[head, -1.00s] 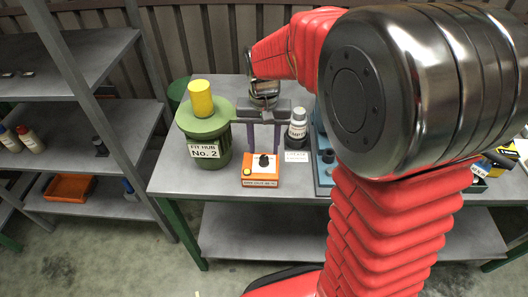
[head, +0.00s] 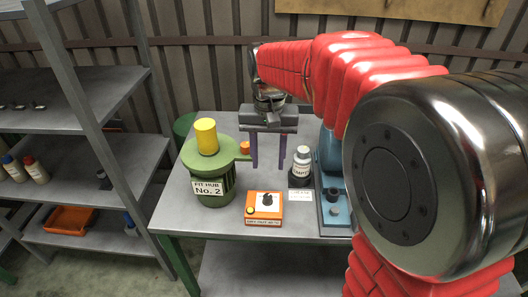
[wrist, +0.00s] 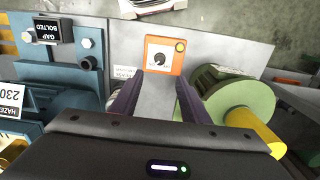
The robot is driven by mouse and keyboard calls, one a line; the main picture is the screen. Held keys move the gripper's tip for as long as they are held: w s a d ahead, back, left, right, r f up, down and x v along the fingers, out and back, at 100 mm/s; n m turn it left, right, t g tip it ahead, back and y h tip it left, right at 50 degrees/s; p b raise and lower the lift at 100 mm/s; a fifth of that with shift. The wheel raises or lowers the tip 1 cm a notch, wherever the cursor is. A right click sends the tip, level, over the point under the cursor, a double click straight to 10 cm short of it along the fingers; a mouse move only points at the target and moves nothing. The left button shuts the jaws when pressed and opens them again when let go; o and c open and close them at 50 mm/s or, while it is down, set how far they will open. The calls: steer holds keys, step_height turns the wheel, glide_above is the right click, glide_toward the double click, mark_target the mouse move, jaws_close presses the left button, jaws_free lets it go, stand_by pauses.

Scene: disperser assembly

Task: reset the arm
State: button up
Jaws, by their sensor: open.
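My gripper (head: 268,165) is open and empty, its two purple fingers pointing down above the workbench. In the wrist view my gripper (wrist: 159,90) has its fingers spread apart with bare bench between them. An orange box with a black dial (head: 264,207) sits on the bench in front of and below the fingers. The orange box also shows in the wrist view (wrist: 165,54), beyond the fingertips. My red arm reaches across the right side of the head view and hides part of the bench.
A green hub marked No. 2 (head: 211,170) with a yellow cylinder (head: 206,137) on top stands left of my gripper. A white-capped bottle (head: 302,160) and a blue fixture (head: 333,208) stand at the right. Grey shelves (head: 105,160) stand at the left.

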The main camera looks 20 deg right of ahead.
steer(key=shift+w, duration=0.1)
steer(key=s+r+n+t, duration=0.1)
steer(key=s+n+t, duration=0.2)
steer(key=s, duration=1.6)
steer(key=t, duration=0.2)
steer(key=shift+d+r+n+t, duration=0.15)
steer(key=shift+r+n+t, duration=0.15)
steer(key=shift+n, duration=0.1)
steer(key=shift+c, duration=0.3)
steer(key=shift+c, duration=1.1)
